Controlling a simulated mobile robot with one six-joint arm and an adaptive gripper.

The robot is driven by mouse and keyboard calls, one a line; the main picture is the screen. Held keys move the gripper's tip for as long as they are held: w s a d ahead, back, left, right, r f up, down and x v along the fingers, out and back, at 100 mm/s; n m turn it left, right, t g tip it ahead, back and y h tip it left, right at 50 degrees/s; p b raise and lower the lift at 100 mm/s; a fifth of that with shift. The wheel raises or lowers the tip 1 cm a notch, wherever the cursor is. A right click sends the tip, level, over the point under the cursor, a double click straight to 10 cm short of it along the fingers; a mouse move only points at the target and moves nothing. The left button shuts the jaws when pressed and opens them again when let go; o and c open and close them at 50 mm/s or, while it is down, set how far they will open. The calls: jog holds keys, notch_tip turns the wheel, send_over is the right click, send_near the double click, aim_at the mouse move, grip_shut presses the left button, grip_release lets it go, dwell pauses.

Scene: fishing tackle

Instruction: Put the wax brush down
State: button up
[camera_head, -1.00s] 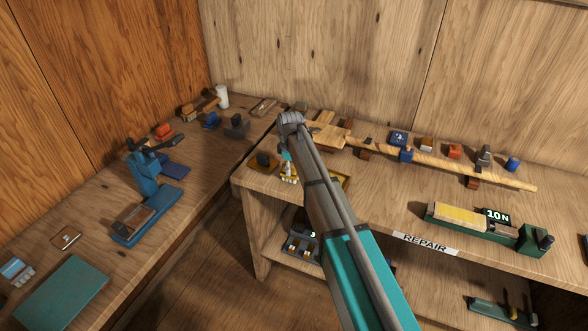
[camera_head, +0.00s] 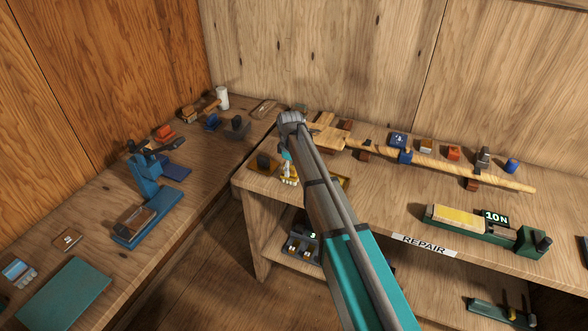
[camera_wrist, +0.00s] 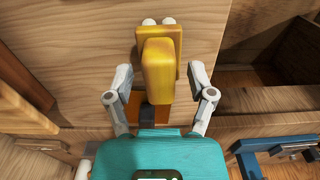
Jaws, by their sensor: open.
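A yellow block-shaped piece (camera_wrist: 160,70), which I take to be the wax brush, stands between my fingers in the wrist view. My gripper (camera_wrist: 161,80) is open, with one pale finger on each side of the piece and visible gaps between. An orange-brown part and a dark part show below the yellow piece. I cannot tell exactly what it rests on, but it is low over the left end of the repair bench (camera_head: 380,193).
A dark block on an orange base (camera_head: 263,162) is close at left. A yellow-rimmed tray (camera_head: 343,183) is partly behind my arm. A wooden rod (camera_head: 440,165) lies along the back on supports. The left bench (camera_head: 200,170) holds a blue vise (camera_head: 147,180).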

aim_at(292, 167)
notch_tip(292, 167, up, 11)
jog(key=p, duration=1)
jog(key=shift+p, duration=0.35)
jog(key=shift+r, duration=0.1)
dwell(0.3)
jog(key=s+d+m, duration=1.4)
jog(key=s+d, duration=1)
jog(key=s, duration=0.1)
jog(key=shift+s, duration=0.25)
